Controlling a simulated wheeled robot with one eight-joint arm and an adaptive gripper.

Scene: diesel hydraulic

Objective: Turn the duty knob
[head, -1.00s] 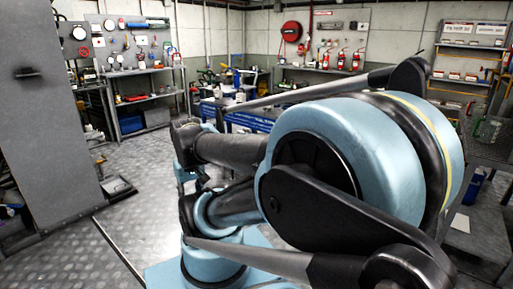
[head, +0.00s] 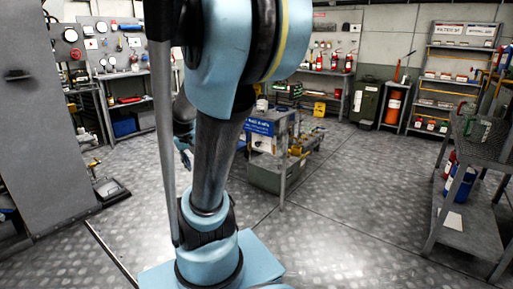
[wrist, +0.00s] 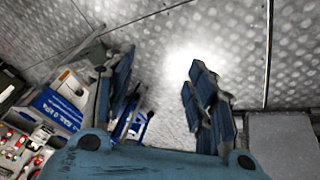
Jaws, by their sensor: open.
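I cannot make out a duty knob for certain in either view. In the head view my gripper (head: 184,154) is small and partly hidden behind my arm. A bench unit (head: 278,176) with a blue labelled display (head: 259,127) stands to its right. In the wrist view the blue display (wrist: 56,108) is left of the fingers, with a panel of small red and white parts (wrist: 20,155) at the lower left. Its details are too small to tell.
A grey cabinet (head: 42,120) stands at the left. A metal shelf table (head: 462,215) stands at the right. Wall shelves (head: 455,75) and fire extinguishers (head: 348,62) are at the back. The floor (head: 345,215) right of my arm is clear.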

